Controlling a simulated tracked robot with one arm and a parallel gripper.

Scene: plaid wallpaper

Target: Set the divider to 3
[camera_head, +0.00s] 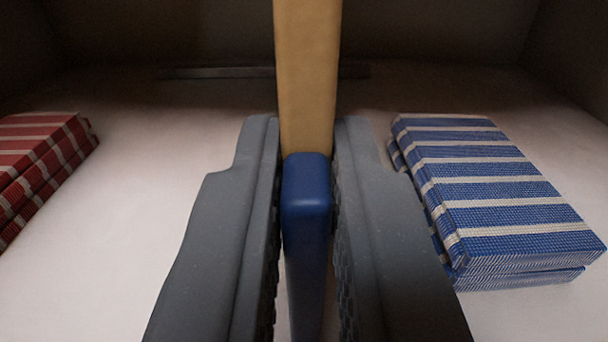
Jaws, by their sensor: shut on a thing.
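The divider (307,75) is a tan upright panel in the middle of the view, with a blue front piece (306,205) at its near end. My gripper (306,135) has one dark grey finger on each side of the blue piece and is shut on it. The fingers hide the divider's lower sides. No number marks show in this view.
A stack of blue cloths with white stripes (500,190) lies right of the divider, close to my right finger. A stack of red striped cloths (40,160) lies at the far left. Pale floor between the red stack and my left finger is clear. A dark strip (215,72) runs behind the divider.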

